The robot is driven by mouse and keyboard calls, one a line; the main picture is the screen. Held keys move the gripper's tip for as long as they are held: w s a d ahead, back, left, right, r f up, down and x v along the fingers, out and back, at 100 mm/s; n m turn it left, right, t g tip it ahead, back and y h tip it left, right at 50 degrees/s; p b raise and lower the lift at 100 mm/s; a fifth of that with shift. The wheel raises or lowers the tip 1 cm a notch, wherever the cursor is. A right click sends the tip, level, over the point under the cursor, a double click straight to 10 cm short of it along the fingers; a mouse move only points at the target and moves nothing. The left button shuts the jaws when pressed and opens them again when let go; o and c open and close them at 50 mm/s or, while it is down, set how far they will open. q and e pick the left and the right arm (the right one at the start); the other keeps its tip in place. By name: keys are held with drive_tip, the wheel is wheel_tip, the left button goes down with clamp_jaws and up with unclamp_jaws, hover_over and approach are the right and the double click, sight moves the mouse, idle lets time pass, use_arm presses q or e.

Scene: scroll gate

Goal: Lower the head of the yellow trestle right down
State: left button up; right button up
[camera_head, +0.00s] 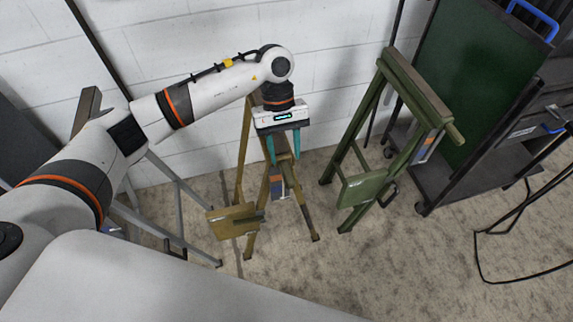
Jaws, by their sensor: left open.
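The yellow trestle (248,186) stands in the middle of the head view, against the white wall, on splayed legs. A yellow plate (232,221) sticks out low at its front left, and a small blue and orange label shows on it. My left arm reaches in from the left. My left gripper (284,160) points down over the trestle's top, with its two teal fingers apart, one on each side of the top part. I cannot tell whether the fingers touch it. The gripper body hides much of the head. My right gripper is not in view.
A green trestle (417,88) stands taller to the right. A grey metal trestle (181,196) is at the left, partly behind my arm. A dark cart with a green panel (470,75) stands at the far right. A black cable (480,262) lies at the right. The floor in front is clear.

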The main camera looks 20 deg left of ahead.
use_arm(q)
drive_tip(key=v, duration=0.6)
drive_tip(key=shift+r+b, duration=0.2)
drive_tip(key=shift+b, duration=0.1)
